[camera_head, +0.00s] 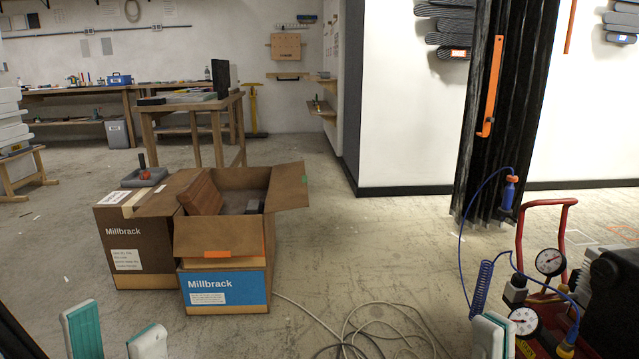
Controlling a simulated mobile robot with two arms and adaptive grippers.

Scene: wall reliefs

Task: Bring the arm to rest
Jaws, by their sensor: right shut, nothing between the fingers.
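My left gripper (113,325) shows at the bottom left, its two pale fingers with teal edges standing apart with nothing seen between them. My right gripper (493,328) shows at the bottom right, its pale fingertips close together and empty, left of the red-framed compressor. The rest of both arms is mostly below the picture, so their full posture is hidden.
An open Millbrack box with a blue front (227,287) and a brown box (130,245) stand on the floor ahead. A loose hose (360,340) lies between my grippers. The compressor (541,262) stands at right.

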